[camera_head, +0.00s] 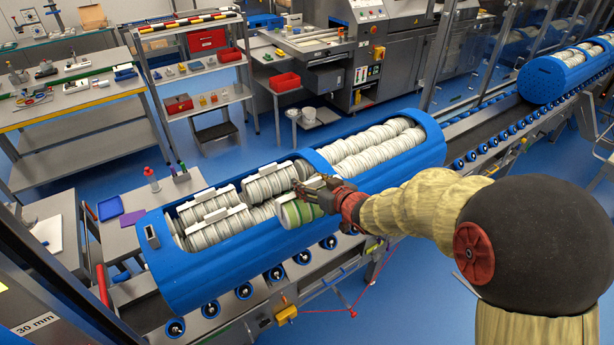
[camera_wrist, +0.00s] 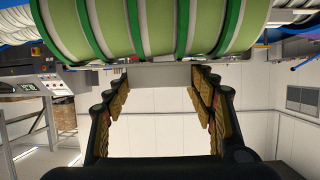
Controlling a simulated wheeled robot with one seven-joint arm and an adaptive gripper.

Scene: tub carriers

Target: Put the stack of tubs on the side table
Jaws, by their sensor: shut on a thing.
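A stack of tubs with green and white bands (camera_head: 295,214) is at the front edge of the blue carrier (camera_head: 205,272), over its rim; I cannot tell whether it is clear of the carrier. In the wrist view the stack (camera_wrist: 150,30) lies sideways across the top. My gripper (camera_head: 318,188) is at the stack's right end in the head view. In the wrist view its two fingers (camera_wrist: 160,85) close on the pale grip piece under the stack. A grey side table (camera_head: 150,203) stands left of the carrier.
Several white tub stacks (camera_head: 370,145) lie in the carrier. The side table holds a blue tray (camera_head: 110,208) and a red-topped bottle (camera_head: 151,178), with some bare top between. The roller conveyor (camera_head: 245,318) runs under the carrier. A second blue carrier (camera_head: 548,80) stands at the far right.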

